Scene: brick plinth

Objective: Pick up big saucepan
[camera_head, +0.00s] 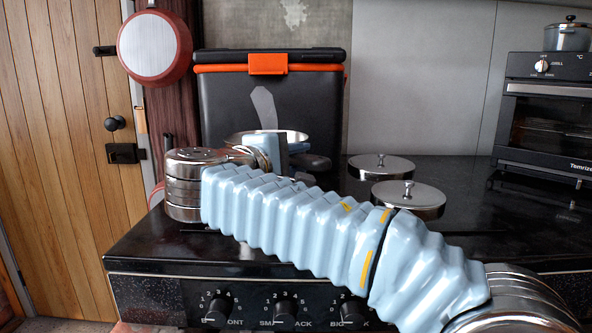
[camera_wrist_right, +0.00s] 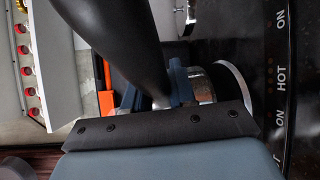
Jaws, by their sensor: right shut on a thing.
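The big saucepan (camera_head: 297,136) is a shiny steel pan at the back left of the black stove in the head view, partly hidden behind my right gripper and arm. My right gripper (camera_head: 272,146) is at its near side. In the right wrist view, the blue fingers of my right gripper (camera_wrist_right: 157,97) are shut on the base of a long black handle (camera_wrist_right: 115,38). The pan's steel wall (camera_wrist_right: 203,86) shows just beyond the fingers. I cannot tell whether its bottom touches the stove. My left gripper is in neither view.
Two steel lids (camera_head: 380,167) with knobs lie on the stove (camera_head: 470,190) to the right. A black box with an orange latch (camera_head: 268,64) stands close behind the saucepan. A red-rimmed pan (camera_head: 154,48) hangs at upper left. A toaster oven (camera_head: 545,125) stands at right.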

